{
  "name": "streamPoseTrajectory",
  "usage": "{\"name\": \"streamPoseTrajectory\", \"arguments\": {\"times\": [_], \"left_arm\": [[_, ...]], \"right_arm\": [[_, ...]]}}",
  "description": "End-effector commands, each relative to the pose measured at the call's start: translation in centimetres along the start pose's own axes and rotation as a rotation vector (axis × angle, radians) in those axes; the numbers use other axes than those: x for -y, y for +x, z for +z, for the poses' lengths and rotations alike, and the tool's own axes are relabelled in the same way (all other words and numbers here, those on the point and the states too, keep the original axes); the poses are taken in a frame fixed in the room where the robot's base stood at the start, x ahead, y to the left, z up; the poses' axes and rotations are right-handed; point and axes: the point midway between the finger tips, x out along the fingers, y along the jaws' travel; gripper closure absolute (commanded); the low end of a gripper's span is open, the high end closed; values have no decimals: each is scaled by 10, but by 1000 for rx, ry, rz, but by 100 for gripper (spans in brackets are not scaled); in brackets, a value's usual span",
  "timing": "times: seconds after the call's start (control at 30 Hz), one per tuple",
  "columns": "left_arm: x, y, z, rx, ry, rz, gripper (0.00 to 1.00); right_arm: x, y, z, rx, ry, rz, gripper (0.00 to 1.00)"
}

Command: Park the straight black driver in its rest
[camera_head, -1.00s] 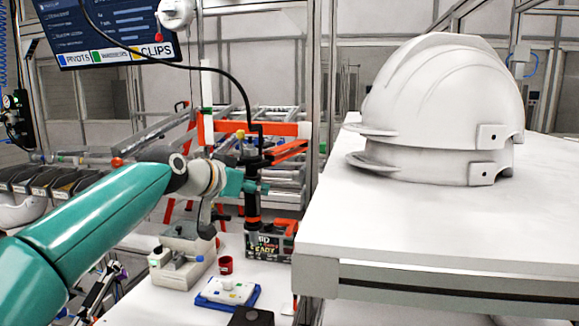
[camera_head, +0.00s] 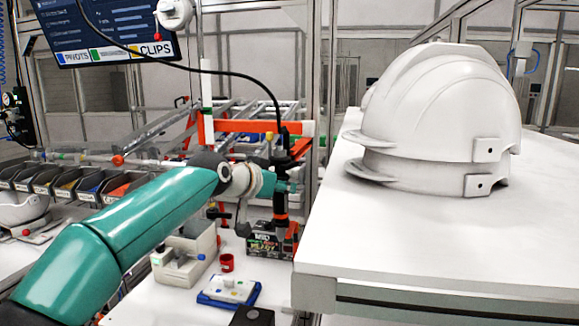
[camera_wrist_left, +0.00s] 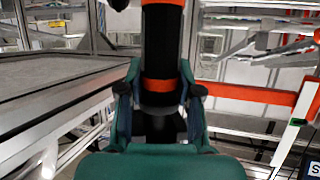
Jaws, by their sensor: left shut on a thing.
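The straight black driver (camera_head: 281,205) stands about upright, with orange bands and a black cable at its top. My left gripper (camera_head: 283,188) is shut around its body. In the left wrist view, the driver (camera_wrist_left: 161,40) rises between the two fingers of my left gripper (camera_wrist_left: 160,92), with orange bands above and at the grip. In the head view its lower end is in front of or near a dark lettered box (camera_head: 268,244) with orange behind; I cannot tell whether they touch. I cannot make out the rest with certainty. My right gripper is out of view.
A white table with two stacked white helmet shells (camera_head: 440,110) fills the right side. On the lower bench are a grey fixture (camera_head: 185,262), a red cup (camera_head: 227,263) and a blue tray (camera_head: 212,300). Parts bins (camera_head: 60,182) stand at left. An orange-railed rack is behind.

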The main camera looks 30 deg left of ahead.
Motion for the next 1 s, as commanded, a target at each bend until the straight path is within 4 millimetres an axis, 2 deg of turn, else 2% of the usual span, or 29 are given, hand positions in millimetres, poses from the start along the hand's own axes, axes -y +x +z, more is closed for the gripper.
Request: {"name": "streamPoseTrajectory", "arguments": {"times": [0.37, 0.4, 0.5, 0.57, 0.8, 1.0], "left_arm": [[0, 1, 0, 0, 0, 0, 100], [0, 1, 0, 0, 0, -1, 64], [1, 1, 0, 0, 0, -1, 47], [1, 1, 0, 0, 0, -1, 37], [0, 2, 3, 7, 0, 1, 35], [0, 2, 2, 4, 0, 0, 1]], "right_arm": [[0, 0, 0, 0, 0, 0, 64], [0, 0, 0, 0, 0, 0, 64], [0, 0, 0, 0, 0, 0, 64], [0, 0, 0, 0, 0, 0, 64], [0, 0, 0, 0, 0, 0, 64], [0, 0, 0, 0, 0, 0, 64]]}}
